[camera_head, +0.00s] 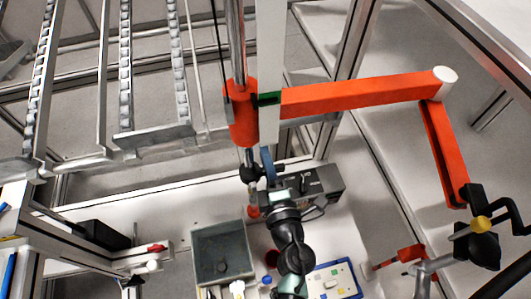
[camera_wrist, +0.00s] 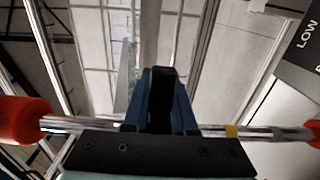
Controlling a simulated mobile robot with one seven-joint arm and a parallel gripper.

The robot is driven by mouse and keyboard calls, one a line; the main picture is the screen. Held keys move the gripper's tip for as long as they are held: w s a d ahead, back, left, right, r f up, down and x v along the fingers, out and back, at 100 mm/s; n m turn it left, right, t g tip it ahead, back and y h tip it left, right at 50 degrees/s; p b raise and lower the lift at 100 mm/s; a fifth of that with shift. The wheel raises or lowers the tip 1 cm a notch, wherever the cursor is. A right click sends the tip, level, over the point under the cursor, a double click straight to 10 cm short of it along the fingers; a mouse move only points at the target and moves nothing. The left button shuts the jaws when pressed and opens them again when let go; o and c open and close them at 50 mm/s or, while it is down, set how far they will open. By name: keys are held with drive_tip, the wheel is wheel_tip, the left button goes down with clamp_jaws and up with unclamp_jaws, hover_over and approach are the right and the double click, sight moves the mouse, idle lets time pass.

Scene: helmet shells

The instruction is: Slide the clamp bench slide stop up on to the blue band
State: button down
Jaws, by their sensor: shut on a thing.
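The slide stop is a black block (camera_head: 250,173) on the chrome rod in the head view, below the large orange collar (camera_head: 240,115). My gripper (camera_head: 266,165) reaches it from below right. In the wrist view my blue gripper fingers (camera_wrist: 162,100) are shut on the black slide stop (camera_wrist: 160,92), with the chrome rod (camera_wrist: 95,126) running across behind my gripper.
A grey box with controls (camera_head: 318,183) stands close right of the rod. An orange arm (camera_head: 350,95) extends right from the post. A grey bin (camera_head: 223,255) and a panel with coloured blocks (camera_head: 335,280) lie below. Roller rails (camera_head: 125,70) are at upper left.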

drive_tip(key=shift+w+r, duration=0.1)
drive_tip(key=shift+r, duration=0.3)
drive_tip(key=c, duration=1)
unclamp_jaws()
drive_tip(key=shift+o, duration=1.3)
drive_tip(key=shift+f, duration=0.1)
drive_tip(key=shift+b+v, duration=1.4)
drive_tip(key=shift+v, duration=5.2)
drive_tip(key=shift+f, duration=0.1)
